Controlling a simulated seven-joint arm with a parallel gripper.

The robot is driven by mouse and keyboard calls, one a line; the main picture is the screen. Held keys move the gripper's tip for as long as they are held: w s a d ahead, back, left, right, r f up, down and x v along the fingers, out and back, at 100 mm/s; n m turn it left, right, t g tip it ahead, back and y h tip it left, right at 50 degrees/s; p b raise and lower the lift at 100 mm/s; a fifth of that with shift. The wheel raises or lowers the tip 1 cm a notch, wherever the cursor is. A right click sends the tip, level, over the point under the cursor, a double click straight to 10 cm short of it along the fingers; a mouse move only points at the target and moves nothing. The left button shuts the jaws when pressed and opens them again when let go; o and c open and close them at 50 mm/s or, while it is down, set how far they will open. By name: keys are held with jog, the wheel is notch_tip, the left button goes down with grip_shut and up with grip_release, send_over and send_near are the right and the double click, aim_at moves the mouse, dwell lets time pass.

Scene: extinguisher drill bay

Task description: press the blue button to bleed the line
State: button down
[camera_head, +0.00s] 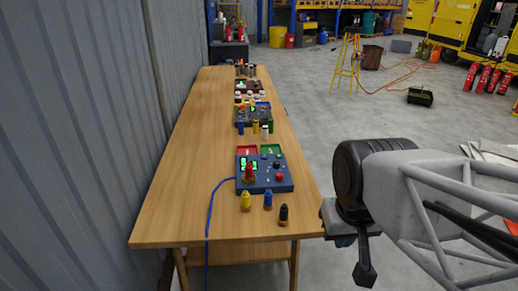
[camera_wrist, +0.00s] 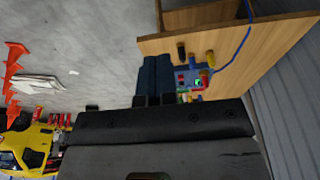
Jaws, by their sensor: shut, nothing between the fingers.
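A blue control box (camera_head: 264,185) sits on the wooden table, with a large red knob (camera_head: 249,172) on its left, a red button (camera_head: 279,177) on its right and small dark buttons behind. I cannot tell which of its buttons is blue. A blue peg-like piece (camera_head: 268,200) stands in front of it, between a yellow one (camera_head: 245,201) and a black one (camera_head: 283,214). My gripper (camera_wrist: 157,60) is shut and empty, beyond the table's right edge and apart from the box. The box also shows in the wrist view (camera_wrist: 187,78), partly hidden by my fingers.
Red and green trays (camera_head: 270,150) and more control boxes (camera_head: 252,115) stand farther back on the table (camera_head: 180,190). A blue cable (camera_head: 212,208) runs from the box over the front edge. A corrugated wall (camera_head: 80,130) borders the left. The table's left side is clear.

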dwell(0.4)
jog(key=w, duration=0.2)
jog(key=m+t+y, duration=0.2)
jog(key=t+y, duration=0.3)
jog(key=y, duration=0.1)
send_over(266, 156)
notch_tip(266, 156, down, 16)
jog(key=shift+s+a+f, duration=0.1)
jog(key=shift+f, duration=0.05)
jog(key=shift+f, duration=4.3)
